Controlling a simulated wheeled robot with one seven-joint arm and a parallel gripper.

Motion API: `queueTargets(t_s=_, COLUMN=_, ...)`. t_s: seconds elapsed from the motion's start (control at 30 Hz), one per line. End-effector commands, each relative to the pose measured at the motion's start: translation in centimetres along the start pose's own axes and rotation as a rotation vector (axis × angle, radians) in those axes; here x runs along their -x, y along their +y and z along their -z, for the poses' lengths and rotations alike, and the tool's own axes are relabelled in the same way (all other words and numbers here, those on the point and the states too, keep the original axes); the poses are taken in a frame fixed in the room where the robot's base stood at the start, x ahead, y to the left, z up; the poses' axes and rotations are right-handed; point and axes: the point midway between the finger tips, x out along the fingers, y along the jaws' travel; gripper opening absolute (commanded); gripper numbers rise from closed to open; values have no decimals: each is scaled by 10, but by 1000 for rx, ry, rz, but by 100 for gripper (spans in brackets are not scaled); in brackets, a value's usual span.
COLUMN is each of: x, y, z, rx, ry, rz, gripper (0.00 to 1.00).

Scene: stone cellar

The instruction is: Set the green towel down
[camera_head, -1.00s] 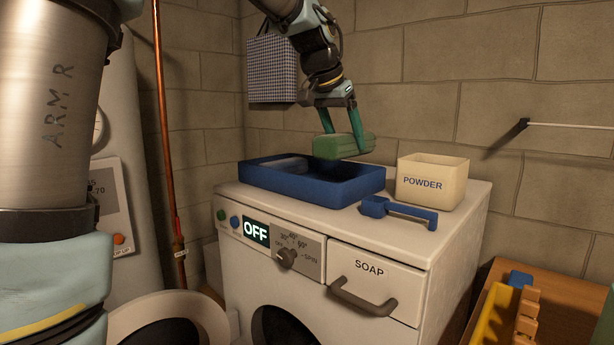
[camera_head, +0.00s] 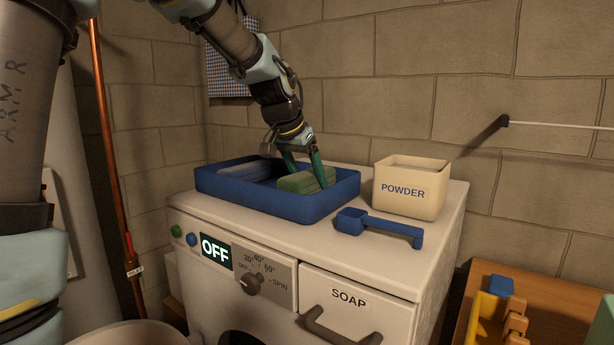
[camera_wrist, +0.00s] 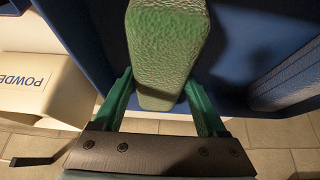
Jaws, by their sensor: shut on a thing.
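The green towel (camera_head: 297,181) is a folded block in the right part of the blue tray (camera_head: 262,203) on top of the washing machine. My gripper (camera_head: 306,173) is shut on it, with one green finger on each side. In the wrist view the towel (camera_wrist: 167,50) lies between my fingers (camera_wrist: 160,98). The towel is low inside the tray; the tray's front wall hides its underside, so I cannot tell whether it touches the floor. A blue-grey folded towel (camera_head: 243,169) lies at the tray's left; it also shows in the wrist view (camera_wrist: 290,82).
The cream POWDER box (camera_head: 411,188) stands close to the tray's right side. A blue scoop (camera_head: 380,227) lies in front of it on the white washing machine (camera_head: 280,245). A stone wall (camera_head: 420,80) is close behind. A wooden table (camera_head: 545,300) with a yellow crate stands at the right.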

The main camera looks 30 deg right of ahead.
Motion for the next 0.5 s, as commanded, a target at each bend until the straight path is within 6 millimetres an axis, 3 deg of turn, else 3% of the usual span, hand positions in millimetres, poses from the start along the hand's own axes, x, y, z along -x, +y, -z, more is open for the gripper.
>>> queueTargets(t_s=0.47, x=-11, y=0, z=-6, rx=-1, ry=1, rz=1, gripper=16)
queueTargets(t_s=0.5, x=-10, y=0, z=-6, rx=-1, ry=1, rz=0, gripper=79)
